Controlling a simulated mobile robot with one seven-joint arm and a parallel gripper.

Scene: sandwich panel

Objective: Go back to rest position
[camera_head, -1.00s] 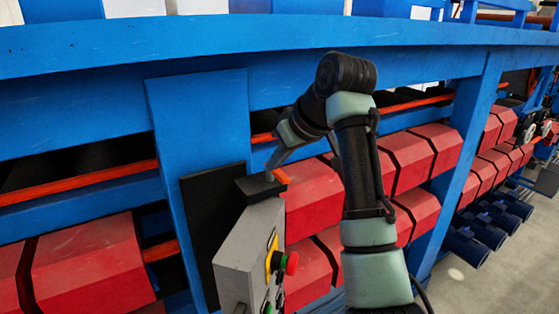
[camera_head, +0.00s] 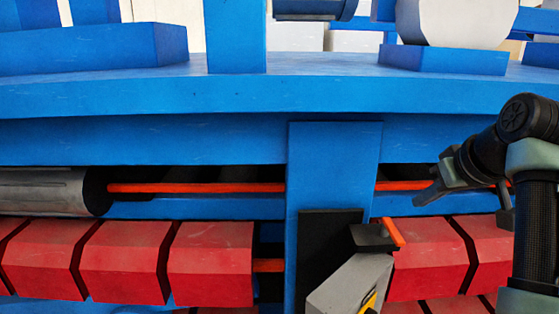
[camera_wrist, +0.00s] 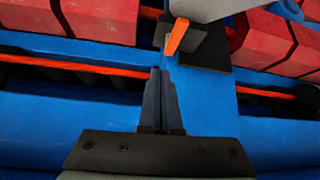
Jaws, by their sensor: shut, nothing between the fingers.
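The grey control panel box (camera_head: 350,287) hangs on a blue post at the lower middle right of the head view. A black block (camera_head: 371,237) with an orange piece (camera_head: 393,232) sits at its top. In the wrist view the orange piece (camera_wrist: 177,37) lies just beyond my fingers, apart from them. My gripper (camera_head: 421,198) is at the right of the head view, above and right of the panel. In the wrist view my gripper (camera_wrist: 160,72) is shut and empty, over the blue frame. Most of the panel's front is cut off below.
A blue beam (camera_head: 200,95) crosses the whole head view, with a blue post (camera_head: 333,165) below it. Red angular blocks (camera_head: 125,260) line both sides under an orange bar (camera_head: 195,188). A grey cylinder (camera_head: 45,190) is at the left.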

